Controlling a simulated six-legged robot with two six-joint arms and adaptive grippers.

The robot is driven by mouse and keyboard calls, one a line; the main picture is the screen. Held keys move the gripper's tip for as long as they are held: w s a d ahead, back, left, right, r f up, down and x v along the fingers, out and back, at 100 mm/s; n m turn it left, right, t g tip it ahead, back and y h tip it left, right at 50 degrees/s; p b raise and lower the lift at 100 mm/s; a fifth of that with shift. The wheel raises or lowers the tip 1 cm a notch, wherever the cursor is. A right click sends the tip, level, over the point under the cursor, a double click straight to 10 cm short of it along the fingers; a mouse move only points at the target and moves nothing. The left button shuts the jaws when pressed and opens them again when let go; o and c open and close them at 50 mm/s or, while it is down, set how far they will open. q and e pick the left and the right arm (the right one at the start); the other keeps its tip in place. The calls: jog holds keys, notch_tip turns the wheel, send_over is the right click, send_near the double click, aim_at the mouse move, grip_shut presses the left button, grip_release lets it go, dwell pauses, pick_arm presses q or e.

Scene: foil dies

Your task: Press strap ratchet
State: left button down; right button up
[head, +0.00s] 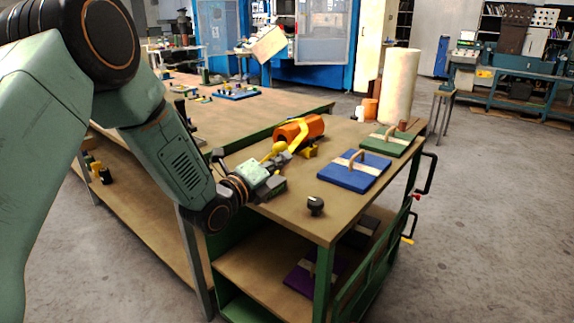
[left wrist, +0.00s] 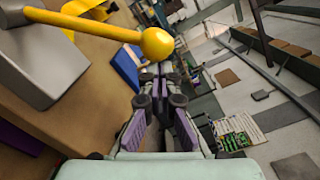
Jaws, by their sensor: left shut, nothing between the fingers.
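An orange cylinder (head: 298,131) lies on the bench top with a yellow strap (head: 299,133) over it, resting on yellow supports. The ratchet's yellow lever with a ball knob (head: 279,148) stands at its near left end. In the left wrist view the knob (left wrist: 158,44) is large and close, on a yellow rod from a grey block (left wrist: 45,50). My left gripper (head: 284,160) is shut and empty, close beside the knob. In the left wrist view its fingertips (left wrist: 160,75) point just below the knob; I cannot tell whether they touch it. My right gripper is not in view.
A blue board (head: 352,179) and a green board (head: 385,147), each with a wooden handle, lie to the right. A black knob (head: 315,205) sits near the front edge. A cream roll (head: 398,86) stands at the back right. Bare bench top lies between.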

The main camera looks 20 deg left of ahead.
pick_arm(q)
jog(key=a+r+n+p, duration=0.1)
jog(key=a+r, duration=0.1)
jog(key=w+a+r+n+p, duration=0.1)
jog(key=r+p, duration=0.1)
jog(key=shift+w+a+n, duration=0.2)
jog(key=shift+a+n, duration=0.1)
jog(key=shift+a, duration=0.05)
jog(key=shift+a+r, duration=0.1)
jog(key=shift+r, duration=0.15)
dwell(0.3)
